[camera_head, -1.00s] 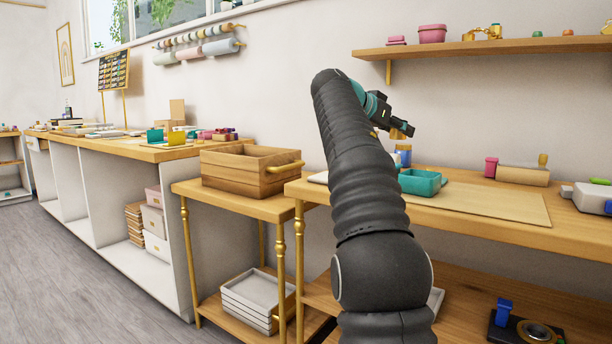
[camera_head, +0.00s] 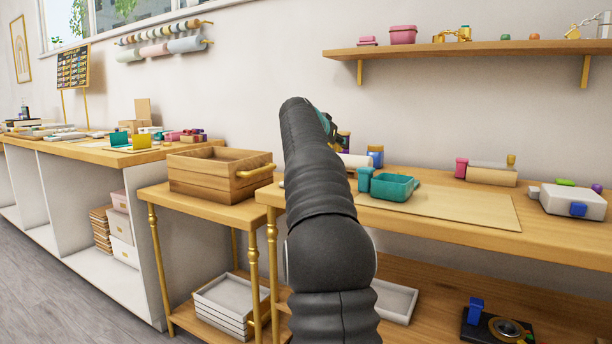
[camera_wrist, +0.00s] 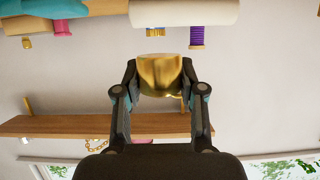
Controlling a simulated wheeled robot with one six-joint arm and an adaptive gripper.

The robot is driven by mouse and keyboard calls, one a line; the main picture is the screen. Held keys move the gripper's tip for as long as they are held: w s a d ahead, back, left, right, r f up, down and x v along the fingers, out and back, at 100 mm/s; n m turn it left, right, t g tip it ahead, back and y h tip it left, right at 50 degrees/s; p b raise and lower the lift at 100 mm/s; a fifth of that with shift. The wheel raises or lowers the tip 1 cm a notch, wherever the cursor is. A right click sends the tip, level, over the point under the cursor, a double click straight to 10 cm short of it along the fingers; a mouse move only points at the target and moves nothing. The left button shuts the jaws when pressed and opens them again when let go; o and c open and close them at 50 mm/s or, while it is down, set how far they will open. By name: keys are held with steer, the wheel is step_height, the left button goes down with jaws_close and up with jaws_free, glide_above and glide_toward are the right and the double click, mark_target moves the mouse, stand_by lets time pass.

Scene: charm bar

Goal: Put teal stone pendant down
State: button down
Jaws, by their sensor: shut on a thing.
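In the wrist view my gripper (camera_wrist: 160,85) is shut on a shiny gold piece (camera_wrist: 160,75), held between its two fingertips. No teal stone shows on this face, so I cannot tell from its look whether it is the teal stone pendant. In the head view my arm hides nearly all of the gripper and what it holds; only a small part of the wrist end shows beside the arm's top, in front of the wall. No other pendant can be made out.
A teal tray (camera_head: 398,193) and a pale mat (camera_head: 470,212) lie on the right bench (camera_head: 570,245). A wooden crate (camera_head: 205,178) stands on a lower side table. A wall shelf (camera_head: 470,48) hangs above. Bare bench shows right of the mat.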

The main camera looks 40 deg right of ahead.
steer(key=w+a+f, duration=0.1)
steer(key=w, duration=0.1)
steer(key=w+a+f, duration=0.2)
steer(key=w, duration=0.1)
steer(key=w+a+f, duration=0.1)
steer(key=w+f, duration=0.1)
steer(key=shift+w+a+f, duration=0.15)
steer(key=shift+a, duration=0.15)
steer(key=shift+f+b, duration=0.55)
steer(key=shift+f, duration=1.4)
steer(key=shift+f, duration=0.2)
steer(key=c, duration=0.7)
jaws_free()
steer(key=shift+r, duration=0.1)
steer(key=shift+r, duration=0.15)
steer(key=b+v, duration=0.1)
steer(key=v, duration=1.1)
steer(key=shift+b, duration=0.3)
